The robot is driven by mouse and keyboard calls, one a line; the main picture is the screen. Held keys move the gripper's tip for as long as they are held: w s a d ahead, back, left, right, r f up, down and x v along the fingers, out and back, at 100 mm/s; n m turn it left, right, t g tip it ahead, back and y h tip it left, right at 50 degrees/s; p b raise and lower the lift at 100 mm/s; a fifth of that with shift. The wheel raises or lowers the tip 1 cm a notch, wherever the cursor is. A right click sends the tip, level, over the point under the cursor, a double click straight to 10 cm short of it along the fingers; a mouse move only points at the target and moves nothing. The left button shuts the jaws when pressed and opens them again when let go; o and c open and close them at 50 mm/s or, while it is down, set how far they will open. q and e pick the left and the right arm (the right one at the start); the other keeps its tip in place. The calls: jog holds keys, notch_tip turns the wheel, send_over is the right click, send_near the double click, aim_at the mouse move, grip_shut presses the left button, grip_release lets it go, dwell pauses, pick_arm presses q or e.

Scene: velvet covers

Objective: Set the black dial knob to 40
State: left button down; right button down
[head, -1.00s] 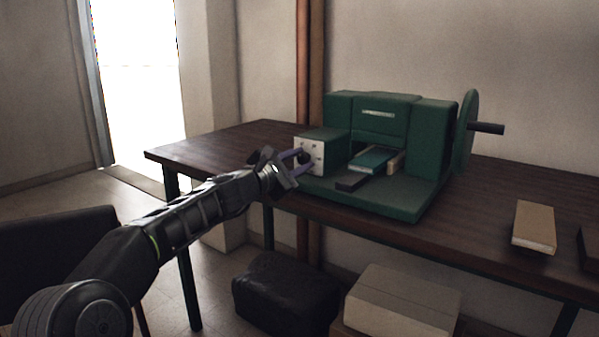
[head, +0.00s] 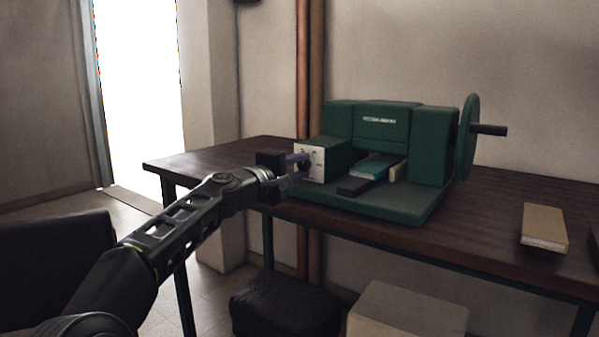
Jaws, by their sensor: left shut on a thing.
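The green machine (head: 382,210) stands on the dark wooden table. A white dial plate (head: 316,160) with small dark marks is on the front of the box at its left side. The black dial knob (head: 304,164) sits on this plate, partly covered by my gripper. My left gripper (head: 301,167) reaches in from the left and is shut on the knob, its fingers on either side of it. The marks are too small to read, so the knob's setting cannot be told. My right gripper is out of view.
A teal book (head: 373,166) lies in the machine's opening, with a dark bar in front. A green wheel with a handle (head: 468,137) is on the machine's right side. A tan book (head: 544,226) lies on the table (head: 480,223) at right. A black bundle and pale box (head: 405,312) are below.

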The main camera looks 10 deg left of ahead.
pick_arm(q)
jog(key=shift+m, duration=0.3)
jog(key=c, duration=1.1)
grip_release()
jog(key=shift+s+a+b, duration=0.25)
jog(key=shift+s+b, duration=0.1)
jog(key=shift+s, duration=0.15)
jog(key=b+v, duration=0.2)
jog(key=v, duration=0.4)
jog(key=shift+s, duration=0.3)
